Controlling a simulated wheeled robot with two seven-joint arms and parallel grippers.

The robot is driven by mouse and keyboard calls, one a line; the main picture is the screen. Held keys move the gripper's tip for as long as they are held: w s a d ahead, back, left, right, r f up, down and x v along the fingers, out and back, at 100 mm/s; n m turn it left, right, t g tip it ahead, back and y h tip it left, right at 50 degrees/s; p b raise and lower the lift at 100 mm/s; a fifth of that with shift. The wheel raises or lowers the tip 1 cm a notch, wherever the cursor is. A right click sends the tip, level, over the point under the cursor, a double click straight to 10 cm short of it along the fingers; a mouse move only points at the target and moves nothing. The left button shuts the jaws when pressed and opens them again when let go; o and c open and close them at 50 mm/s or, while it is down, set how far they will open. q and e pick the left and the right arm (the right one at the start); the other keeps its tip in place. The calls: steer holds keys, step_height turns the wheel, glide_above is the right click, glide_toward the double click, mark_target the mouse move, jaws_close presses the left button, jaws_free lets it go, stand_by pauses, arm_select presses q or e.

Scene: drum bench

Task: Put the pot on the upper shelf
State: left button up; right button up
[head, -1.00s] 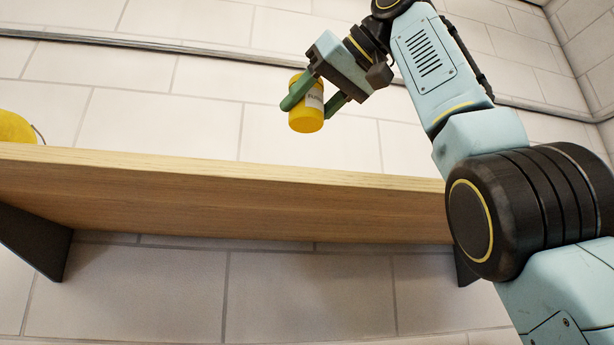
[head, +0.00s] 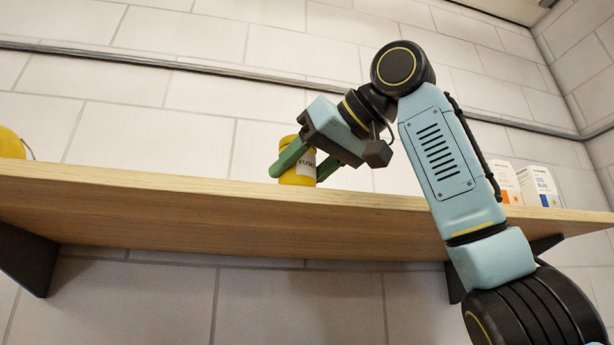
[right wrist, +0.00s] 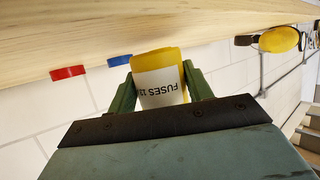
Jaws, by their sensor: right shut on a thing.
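The pot (head: 298,165) is a small yellow cylinder with a white label reading "FUSES". My right gripper (head: 305,167) is shut on its sides with green fingers. In the head view the pot is upright, its lower end level with the front edge of the wooden upper shelf (head: 215,213). I cannot tell whether its base touches the board. In the right wrist view the pot (right wrist: 160,78) sits between both fingers, upside down in the picture, its base end overlapping the shelf board (right wrist: 150,25). My left gripper is not in view.
White cartons (head: 539,186) stand on the shelf at the right, behind my arm. A yellow object (head: 11,145) sits at its left end; the right wrist view shows yellow ear defenders (right wrist: 278,40).

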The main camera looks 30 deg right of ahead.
steer(key=shift+d+f, duration=0.1)
steer(key=shift+f, duration=0.55)
steer(key=shift+f, duration=0.1)
steer(key=o, duration=1)
steer(key=b+v, duration=0.1)
steer(key=v, duration=1.1)
steer(key=shift+b, duration=0.35)
